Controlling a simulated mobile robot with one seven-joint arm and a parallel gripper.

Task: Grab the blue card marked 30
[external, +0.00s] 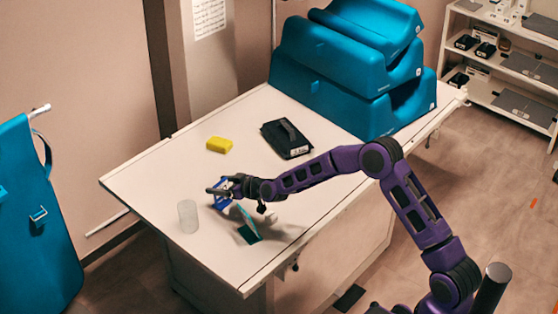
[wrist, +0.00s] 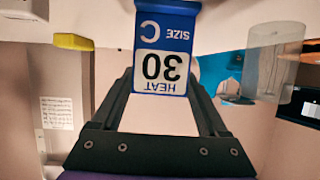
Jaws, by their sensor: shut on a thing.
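The blue card marked 30 (wrist: 163,45) shows large in the wrist view, upside down, with "HEAT 30" on a white panel and "SIZE C" on blue. It stands between the two black fingers of my gripper (wrist: 163,82), which is shut on it. In the external view the blue card (external: 221,199) is at my gripper (external: 222,190), over the front left part of the white table (external: 160,178). The fingers partly cover it there. I cannot tell whether its lower edge touches the table.
A clear cup (external: 188,216) stands left of my gripper. A teal upright piece (external: 249,224) is close below my forearm. Large blue foam shapes (external: 340,70) fill the table's far end.

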